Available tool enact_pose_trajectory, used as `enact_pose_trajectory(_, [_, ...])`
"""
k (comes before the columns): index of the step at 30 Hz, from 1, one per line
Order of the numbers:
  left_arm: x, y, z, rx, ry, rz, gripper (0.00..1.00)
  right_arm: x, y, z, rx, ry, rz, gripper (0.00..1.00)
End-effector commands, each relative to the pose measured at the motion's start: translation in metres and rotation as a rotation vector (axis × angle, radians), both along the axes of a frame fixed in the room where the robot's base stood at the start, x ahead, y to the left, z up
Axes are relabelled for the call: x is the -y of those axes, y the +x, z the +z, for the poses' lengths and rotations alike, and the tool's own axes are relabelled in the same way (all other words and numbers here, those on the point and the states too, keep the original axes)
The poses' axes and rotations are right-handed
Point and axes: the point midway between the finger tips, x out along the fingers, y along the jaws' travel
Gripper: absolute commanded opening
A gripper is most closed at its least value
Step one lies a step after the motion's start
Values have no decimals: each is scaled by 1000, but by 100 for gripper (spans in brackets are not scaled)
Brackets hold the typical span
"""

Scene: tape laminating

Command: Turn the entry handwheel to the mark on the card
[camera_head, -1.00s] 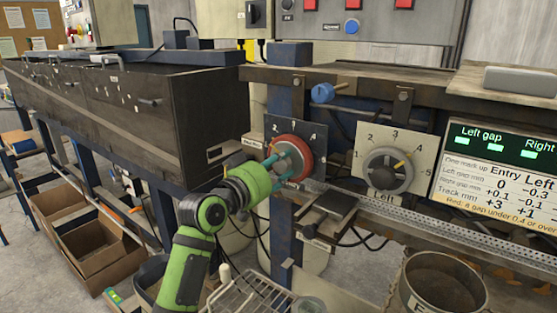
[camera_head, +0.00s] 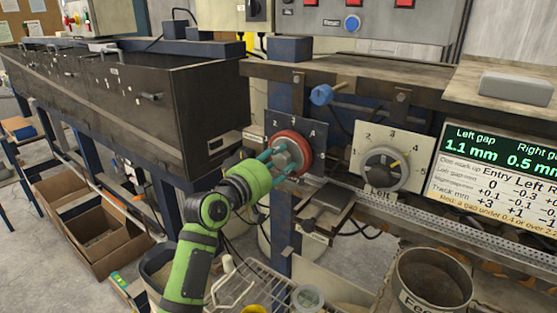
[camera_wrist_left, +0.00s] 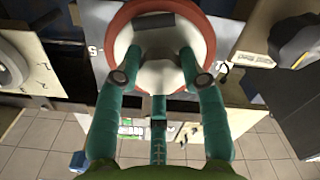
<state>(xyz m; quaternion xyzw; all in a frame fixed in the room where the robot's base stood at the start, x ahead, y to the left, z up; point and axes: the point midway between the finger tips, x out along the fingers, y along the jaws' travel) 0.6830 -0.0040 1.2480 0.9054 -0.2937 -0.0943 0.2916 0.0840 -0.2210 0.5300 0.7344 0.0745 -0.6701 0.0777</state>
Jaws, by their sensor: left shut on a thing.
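The red-rimmed handwheel (camera_head: 306,146) stands on a dark dial plate (camera_head: 317,128) with white numbers, on the machine's front. My left gripper (camera_head: 283,158) is shut on its pale hub, its teal fingers on either side. In the left wrist view the wheel (camera_wrist_left: 210,40) fills the top middle, between the fingertips (camera_wrist_left: 160,78). The fingers and arm hide part of the dial. The card (camera_head: 490,190) is at the right, under a display (camera_head: 485,148) reading left gap 1.1 mm and right gap 0.5 mm; its right side is cut off. My right gripper is not in view.
A grey handwheel (camera_head: 383,170) on a pale plate marked Left is close to the right of the red one. A blue knob (camera_head: 321,95) sticks out above. A wire basket (camera_head: 250,285) and a bin (camera_head: 433,285) stand below.

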Motion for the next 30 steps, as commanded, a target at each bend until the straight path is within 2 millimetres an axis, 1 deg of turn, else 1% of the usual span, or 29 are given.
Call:
enact_pose_trajectory(7, [1, 0, -2, -8, -5, -4, 8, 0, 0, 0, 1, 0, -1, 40])
enact_pose_trajectory(8, [1, 0, -2, -8, -5, -4, 48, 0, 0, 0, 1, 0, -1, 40])
enact_pose_trajectory(9, [1, 0, -2, -8, -5, -4, 64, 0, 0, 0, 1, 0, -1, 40])
enact_pose_trajectory(17, [1, 0, -1, -4, -3, -2, 64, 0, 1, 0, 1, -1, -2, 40])
enact_pose_trajectory(19, [0, 0, -1, -3, -3, -1, 64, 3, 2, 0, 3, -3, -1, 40])
enact_pose_trajectory(23, [-4, -5, 0, -1, -3, 0, 64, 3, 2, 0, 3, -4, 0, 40])
enact_pose_trajectory(26, [-12, -15, -1, -2, -2, 0, 64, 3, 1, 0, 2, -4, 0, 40])
enact_pose_trajectory(30, [-27, -36, -2, -2, -2, 1, 64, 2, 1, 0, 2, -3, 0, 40])
